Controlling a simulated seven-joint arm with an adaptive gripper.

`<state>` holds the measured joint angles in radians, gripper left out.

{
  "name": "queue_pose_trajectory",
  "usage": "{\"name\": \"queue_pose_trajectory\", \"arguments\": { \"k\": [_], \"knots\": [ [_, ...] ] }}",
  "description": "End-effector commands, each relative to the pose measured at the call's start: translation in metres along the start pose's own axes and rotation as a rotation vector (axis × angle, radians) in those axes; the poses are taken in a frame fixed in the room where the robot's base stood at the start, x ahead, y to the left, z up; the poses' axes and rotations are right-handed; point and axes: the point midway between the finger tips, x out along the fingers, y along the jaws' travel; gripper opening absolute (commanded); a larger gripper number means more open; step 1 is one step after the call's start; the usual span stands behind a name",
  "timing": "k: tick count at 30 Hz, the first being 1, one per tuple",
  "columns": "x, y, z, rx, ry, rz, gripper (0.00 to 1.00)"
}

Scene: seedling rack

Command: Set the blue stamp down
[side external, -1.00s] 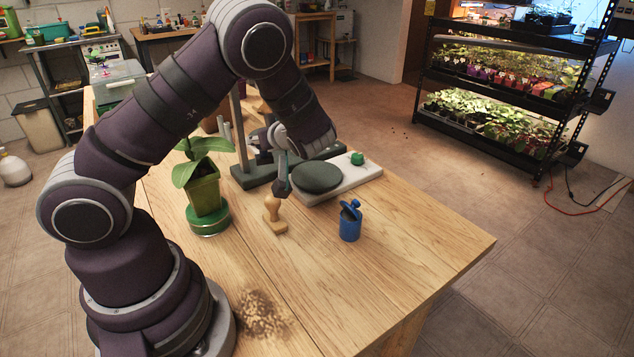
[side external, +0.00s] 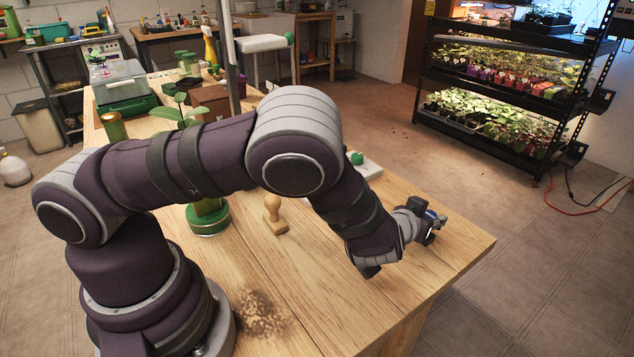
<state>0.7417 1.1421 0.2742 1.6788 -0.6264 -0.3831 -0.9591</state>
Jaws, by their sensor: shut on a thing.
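My gripper (side external: 430,228) is over the right part of the wooden table, near its right edge, and is tilted. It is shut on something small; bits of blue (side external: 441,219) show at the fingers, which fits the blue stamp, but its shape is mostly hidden. I cannot tell whether it touches the table. The blue object that stood at the table's middle right is not visible there; my arm covers that spot.
A wooden stamp (side external: 273,215) stands upright near the table's middle. A potted plant on a green base (side external: 208,222) is partly behind my arm. A white board (side external: 368,170) is mostly hidden. The table's front right (side external: 400,290) is bare.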

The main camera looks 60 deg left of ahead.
Motion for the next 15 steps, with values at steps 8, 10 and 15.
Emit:
{"name": "queue_pose_trajectory", "arguments": {
  "k": [8, 10, 15],
  "knots": [
    [0.011, -0.001, 0.022, -0.002, 0.0, -0.002, 0.0],
    [0.011, -0.001, 0.022, -0.002, 0.0, -0.002, 0.0],
    [0.012, -0.001, 0.025, -0.001, 0.0, -0.003, 0.0]
  ]
}}
